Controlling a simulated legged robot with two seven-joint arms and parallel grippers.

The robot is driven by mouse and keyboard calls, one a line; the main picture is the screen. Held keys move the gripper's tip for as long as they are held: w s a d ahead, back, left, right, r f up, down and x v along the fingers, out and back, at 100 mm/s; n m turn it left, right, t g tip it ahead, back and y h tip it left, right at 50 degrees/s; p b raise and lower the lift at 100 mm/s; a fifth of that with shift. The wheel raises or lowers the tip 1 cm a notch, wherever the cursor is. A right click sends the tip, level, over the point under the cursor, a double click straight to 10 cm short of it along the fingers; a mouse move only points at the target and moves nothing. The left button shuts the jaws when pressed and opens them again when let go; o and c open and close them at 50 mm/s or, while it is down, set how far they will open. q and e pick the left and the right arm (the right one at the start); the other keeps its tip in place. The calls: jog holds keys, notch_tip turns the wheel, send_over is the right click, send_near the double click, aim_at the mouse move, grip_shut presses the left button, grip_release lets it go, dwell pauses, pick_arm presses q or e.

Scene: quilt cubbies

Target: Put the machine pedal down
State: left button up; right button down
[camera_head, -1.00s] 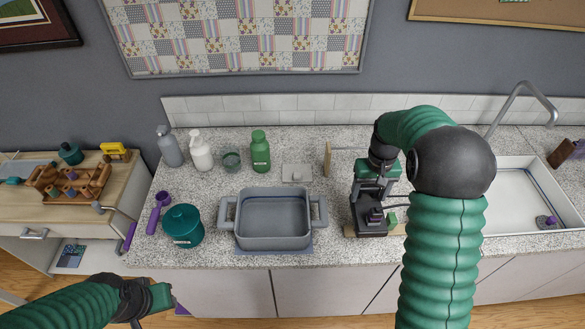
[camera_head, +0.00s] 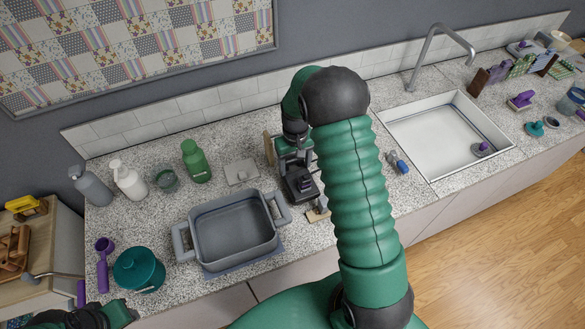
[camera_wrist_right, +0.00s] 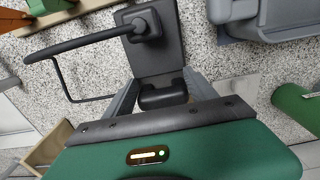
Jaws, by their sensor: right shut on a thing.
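The machine pedal (camera_head: 301,187) is a black flat plate with a raised block and a dark looped bar or cord. It also shows in the right wrist view (camera_wrist_right: 158,62). My right gripper (camera_head: 298,165) is shut on the end of the pedal, and its two grey fingers flank it in the right wrist view (camera_wrist_right: 162,98). The pedal is over the speckled counter (camera_head: 345,215), right of the grey pot; I cannot tell whether it touches the counter. My left gripper (camera_head: 122,314) shows only partly at the lower left edge, and its fingers cannot be made out.
A grey two-handled pot (camera_head: 236,228) stands left of the pedal. A wooden holder (camera_head: 270,149) and a small wooden piece (camera_head: 318,212) are close to the pedal. A white sink (camera_head: 437,132) lies to the right. Bottles, including a green one (camera_head: 196,161), stand at the back left.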

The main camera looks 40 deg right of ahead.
notch_tip(320, 180, down, 3)
jog(key=shift+d+r, duration=0.1)
jog(key=shift+d, duration=0.05)
jog(key=shift+s, duration=0.25)
jog(key=c, duration=0.6)
grip_release()
jog(key=o, duration=0.3)
jog(key=shift+w, duration=0.1)
